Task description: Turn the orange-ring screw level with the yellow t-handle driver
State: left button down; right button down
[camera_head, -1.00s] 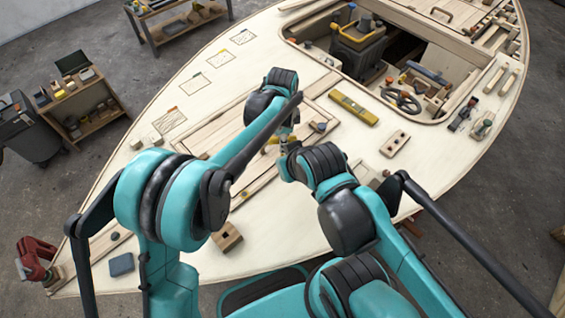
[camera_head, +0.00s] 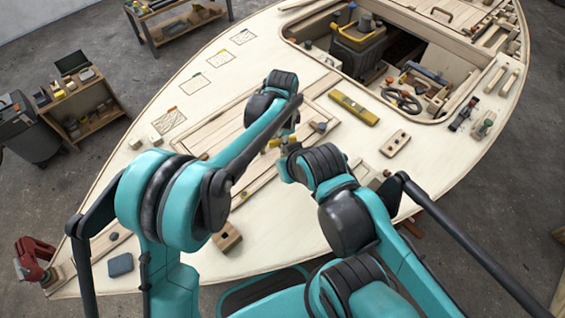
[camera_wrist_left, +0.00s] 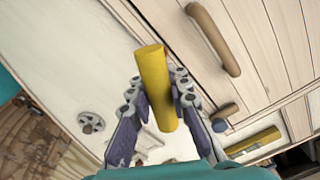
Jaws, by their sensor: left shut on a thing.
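The yellow T-handle driver (camera_head: 274,144) is small and partly hidden by my arms in the head view. In the left wrist view its thick yellow handle (camera_wrist_left: 154,80) lies between both fingers of my left gripper (camera_wrist_left: 158,98), which is shut on it. In the head view the left gripper (camera_head: 288,137) is over the deck near the panel edge. The driver's lower end is hidden, and I cannot make out the orange-ring screw. My right arm reaches close beside the left gripper, but its gripper is hidden.
A yellow spirit level (camera_head: 353,108) and a wooden block with holes (camera_head: 395,143) lie to the right on the deck. A brown grab handle (camera_wrist_left: 213,38) and a round grey fitting (camera_wrist_left: 91,122) show in the left wrist view. The open cockpit holds a wheel (camera_head: 401,100).

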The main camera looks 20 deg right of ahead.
pick_arm(q)
jog(key=shift+n, duration=1.4)
jog(key=shift+n, duration=0.5)
jog(key=n, duration=0.3)
jog(key=shift+w+n, duration=0.1)
jog(key=shift+n, duration=0.2)
jog(key=shift+r, duration=0.1)
jog(key=shift+r+p, duration=0.3)
jog(key=shift+r, duration=0.1)
